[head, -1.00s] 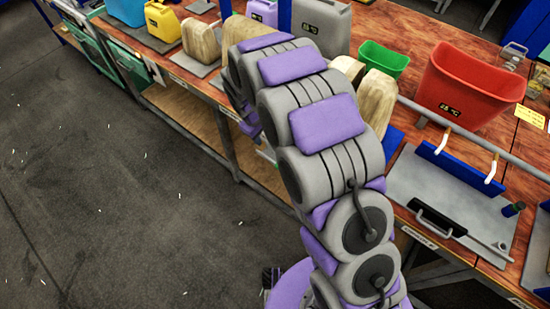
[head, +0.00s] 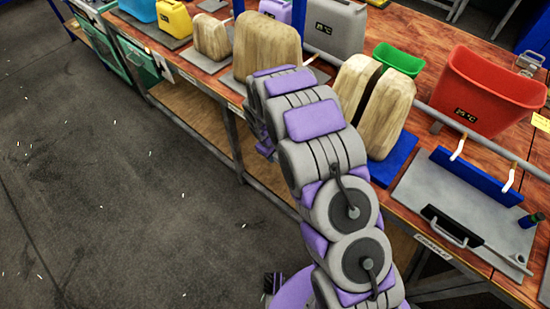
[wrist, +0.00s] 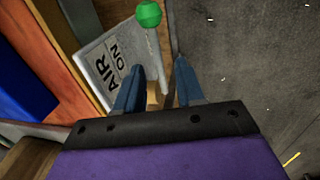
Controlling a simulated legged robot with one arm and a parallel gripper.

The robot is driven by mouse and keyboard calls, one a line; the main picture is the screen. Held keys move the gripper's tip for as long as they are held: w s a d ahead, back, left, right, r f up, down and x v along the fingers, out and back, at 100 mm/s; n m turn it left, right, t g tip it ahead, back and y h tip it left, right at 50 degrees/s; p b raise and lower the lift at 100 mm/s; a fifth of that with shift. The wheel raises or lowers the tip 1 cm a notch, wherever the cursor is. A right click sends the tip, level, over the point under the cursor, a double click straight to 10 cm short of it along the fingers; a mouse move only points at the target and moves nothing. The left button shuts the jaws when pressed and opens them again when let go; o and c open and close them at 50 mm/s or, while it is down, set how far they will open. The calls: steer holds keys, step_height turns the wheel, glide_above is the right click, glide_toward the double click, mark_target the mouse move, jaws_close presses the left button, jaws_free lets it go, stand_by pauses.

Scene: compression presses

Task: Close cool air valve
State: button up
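My gripper (wrist: 160,72) shows in the wrist view with two blue fingers spread apart, open. A valve handle with a green ball knob (wrist: 148,13) on a thin pale rod lies just beyond the fingertips, at top centre. The rod runs down toward the gap between the fingers; nothing appears gripped. Beside it is a grey plate (wrist: 95,65) with a label reading "AIR ON" (wrist: 115,62). The left finger overlaps the plate's edge in the picture. In the head view the gripper and valve are hidden behind my arm.
A wooden bench (head: 215,75) carries beige moulds (head: 268,50), a red bin (head: 485,85), a green bin (head: 398,60) and a grey canister (head: 335,28). The dark floor (head: 110,190) at left is clear.

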mark_target(276, 159)
steer(key=f, duration=0.2)
steer(key=shift+w+d+f+b, duration=0.15)
steer(key=shift+w+f+b, duration=0.1)
steer(key=shift+f+b, duration=0.05)
steer(key=shift+d+f, duration=0.25)
steer(key=shift+a, duration=0.15)
steer(key=c, duration=0.6)
jaws_close()
